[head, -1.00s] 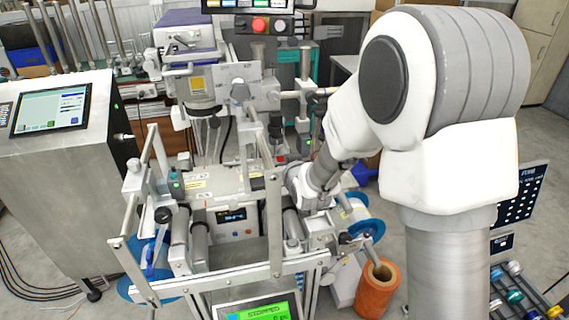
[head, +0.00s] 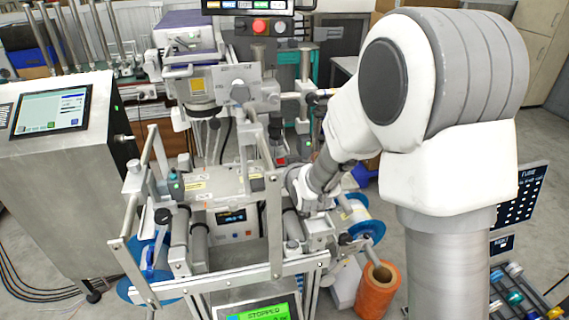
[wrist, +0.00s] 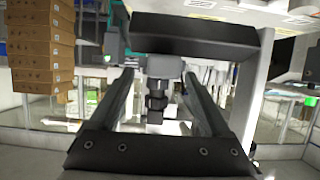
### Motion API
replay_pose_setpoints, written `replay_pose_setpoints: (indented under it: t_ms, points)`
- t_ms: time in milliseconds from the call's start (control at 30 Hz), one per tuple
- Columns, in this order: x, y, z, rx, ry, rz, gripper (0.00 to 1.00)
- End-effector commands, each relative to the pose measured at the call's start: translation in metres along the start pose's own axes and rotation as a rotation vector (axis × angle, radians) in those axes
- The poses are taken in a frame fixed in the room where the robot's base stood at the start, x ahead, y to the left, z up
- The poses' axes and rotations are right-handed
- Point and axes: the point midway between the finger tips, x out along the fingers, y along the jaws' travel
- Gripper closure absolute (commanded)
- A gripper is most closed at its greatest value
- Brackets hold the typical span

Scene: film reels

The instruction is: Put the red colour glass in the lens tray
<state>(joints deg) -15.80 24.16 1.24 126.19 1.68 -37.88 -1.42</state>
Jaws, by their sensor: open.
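My gripper (wrist: 157,84) shows in the wrist view with its two dark fingers spread apart and no object clearly held between them. A grey block with a dark stepped cylinder (wrist: 157,98) appears in the gap, beyond the fingers as far as I can tell. In the head view my wrist reaches down into the middle of the machine, and the fingers cannot be made out. A small red part (head: 281,160) shows beside the machine's centre; I cannot tell whether it is the red colour glass. I cannot pick out the lens tray in either view.
The metal-framed reel machine (head: 222,180) surrounds my wrist with bars and rollers. A steel cabinet with a screen (head: 52,108) stands at left. An orange roll (head: 378,292) stands at front right, near a rack of coloured pieces (head: 515,297). Stacked cartons (wrist: 40,45) show in the wrist view.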

Motion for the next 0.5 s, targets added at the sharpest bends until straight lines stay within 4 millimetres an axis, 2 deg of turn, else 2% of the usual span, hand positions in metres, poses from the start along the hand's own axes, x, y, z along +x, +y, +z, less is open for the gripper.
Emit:
replay_pose_setpoints:
  t_ms: [300, 500]
  points:
    - [-0.047, 0.0, -0.001, 0.0, 0.001, 0.0, 0.19]
    - [-0.068, 0.0, -0.001, 0.0, 0.001, 0.0, 0.19]
